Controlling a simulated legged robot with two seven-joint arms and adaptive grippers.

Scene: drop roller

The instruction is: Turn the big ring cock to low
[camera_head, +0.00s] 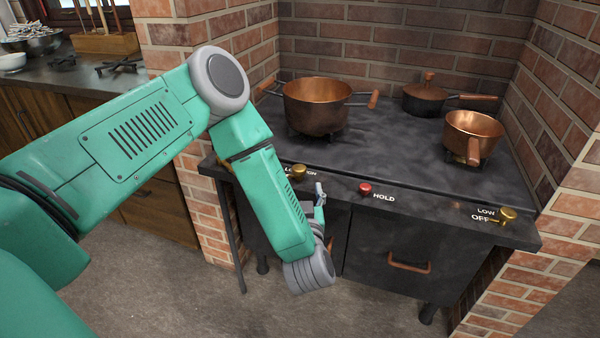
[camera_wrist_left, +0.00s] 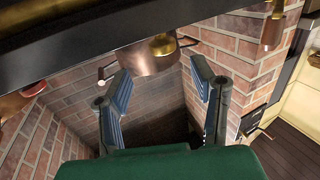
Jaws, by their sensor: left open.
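A brass cock (camera_head: 299,171) sits at the left of the stove's front panel, below the large copper pot (camera_head: 317,105); its lettering is partly covered by my arm. My left gripper (camera_head: 319,193) is just right of this cock and below it, in front of the panel edge. In the left wrist view, the left gripper (camera_wrist_left: 158,72) has its two fingers spread with nothing between them. A brass knob (camera_wrist_left: 162,46) shows beyond the fingertips, apart from them. A second brass cock (camera_head: 507,215) at the right end has LOW and OFF lettering. My right gripper is out of view.
A red HOLD button (camera_head: 365,189) lies between the two cocks. A small copper pan (camera_head: 473,135) and a dark lidded pan (camera_head: 424,100) stand on the stove top (camera_head: 380,155). Brick walls enclose the stove. The floor in front is clear.

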